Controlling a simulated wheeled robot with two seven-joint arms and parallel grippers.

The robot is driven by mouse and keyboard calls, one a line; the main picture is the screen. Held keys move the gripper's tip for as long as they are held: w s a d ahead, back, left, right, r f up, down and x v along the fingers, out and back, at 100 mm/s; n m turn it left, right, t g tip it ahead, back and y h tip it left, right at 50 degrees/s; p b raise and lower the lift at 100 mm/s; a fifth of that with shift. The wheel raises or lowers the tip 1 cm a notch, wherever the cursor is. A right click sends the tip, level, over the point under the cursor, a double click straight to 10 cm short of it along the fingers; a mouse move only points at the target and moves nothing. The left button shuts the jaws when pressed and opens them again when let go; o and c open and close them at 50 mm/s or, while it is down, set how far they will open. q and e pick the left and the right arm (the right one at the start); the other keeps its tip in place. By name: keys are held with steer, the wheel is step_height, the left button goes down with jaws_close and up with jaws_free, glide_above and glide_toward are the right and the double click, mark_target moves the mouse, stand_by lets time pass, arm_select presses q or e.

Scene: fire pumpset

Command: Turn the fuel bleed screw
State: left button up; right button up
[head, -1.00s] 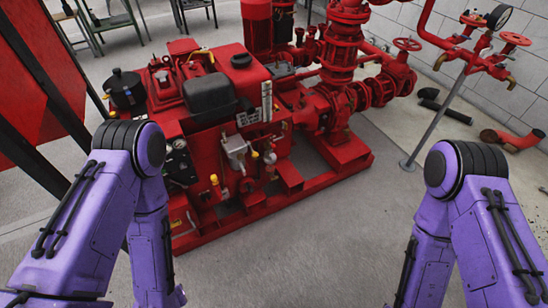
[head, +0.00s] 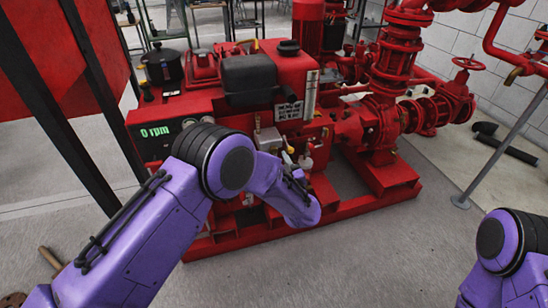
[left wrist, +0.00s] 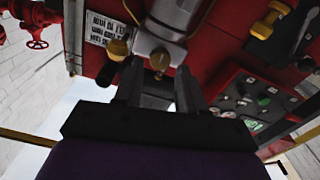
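In the left wrist view, a small brass-coloured screw head (left wrist: 160,60) sits below a grey cylindrical filter housing (left wrist: 178,14). A yellow-capped fitting (left wrist: 117,48) is to its left. I cannot tell for certain which is the fuel bleed screw. My left gripper (left wrist: 158,88) points at the engine side with its dark fingers apart; the brass screw head appears just beyond the gap between them, with no clear contact. In the head view my left forearm reaches across the engine front and hides most of that gripper. My right gripper is out of view.
The red pump engine (head: 215,105) stands on a red base frame (head: 345,212). A dark panel (head: 157,140) reads 0 rpm. The instrument panel (left wrist: 250,100) is close on the right in the left wrist view. Grey floor (head: 375,265) is clear in front.

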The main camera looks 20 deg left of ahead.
mark_target(274, 152)
arm_select(q)
steer(key=shift+x, duration=1.95)
jaws_close()
steer(key=shift+a, duration=0.15)
